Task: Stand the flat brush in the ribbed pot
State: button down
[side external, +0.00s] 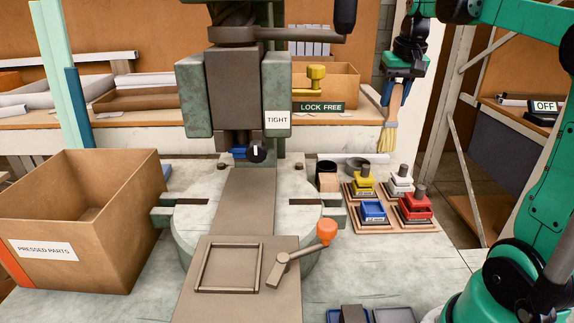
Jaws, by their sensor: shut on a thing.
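My gripper (402,78) is at the upper right in the side external view, shut on the flat brush (390,132). The brush hangs below the jaws with its wooden handle up and its pale yellow bristles down, tilted slightly. It is held in the air, up and to the right of a dark round pot (326,174) on the bench. This pot may be the ribbed pot; ribs cannot be made out at this size. A light wooden block (328,183) partly hides its front.
A low grey ring (357,167) lies right of the dark pot. A wooden rack (390,212) with yellow, white, blue and red knobbed blocks stands in front. The green press (194,100) rises to the left. A "PRESSED PARTS" box (105,240) stands far left.

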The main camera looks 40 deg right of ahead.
jog(key=w+f+m, duration=0.1)
jog(key=w, duration=1.3)
notch_tip(320, 180, down, 12)
jog(key=shift+w+r, duration=0.25)
jog(key=shift+w, duration=0.1)
dwell(0.5)
jog(key=shift+a, duration=0.1)
